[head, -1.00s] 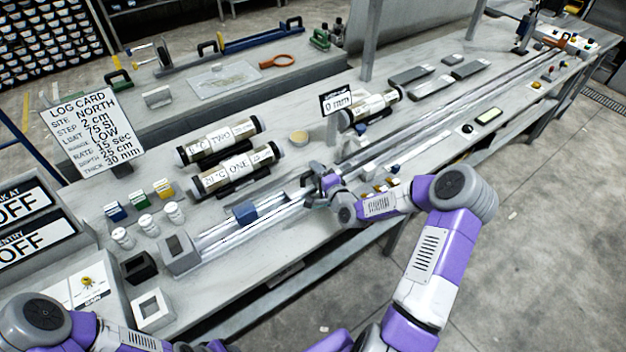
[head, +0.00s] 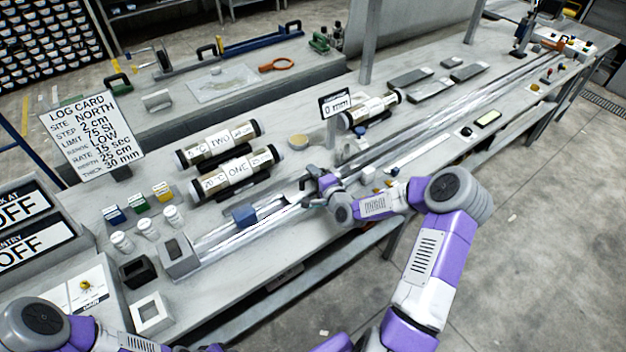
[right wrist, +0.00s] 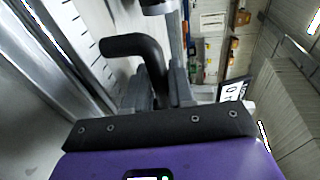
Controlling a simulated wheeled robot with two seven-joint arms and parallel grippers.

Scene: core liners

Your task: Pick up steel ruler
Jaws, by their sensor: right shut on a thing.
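My right gripper (head: 312,187) is low over the long metal rails at the middle of the bench. In the right wrist view its fingers (right wrist: 153,92) are closed around a black, bent handle (right wrist: 140,45). A pale strip with dark tick marks (right wrist: 82,30), which looks like the steel ruler, runs on the left of that view. I cannot tell whether the handle is joined to it. In the head view the ruler cannot be picked out from the bright rails. My left arm shows at the bottom left, with its gripper out of view.
White jars (head: 122,242) and a log card (head: 92,135) stand at left. Small knobs lie along the front edge.

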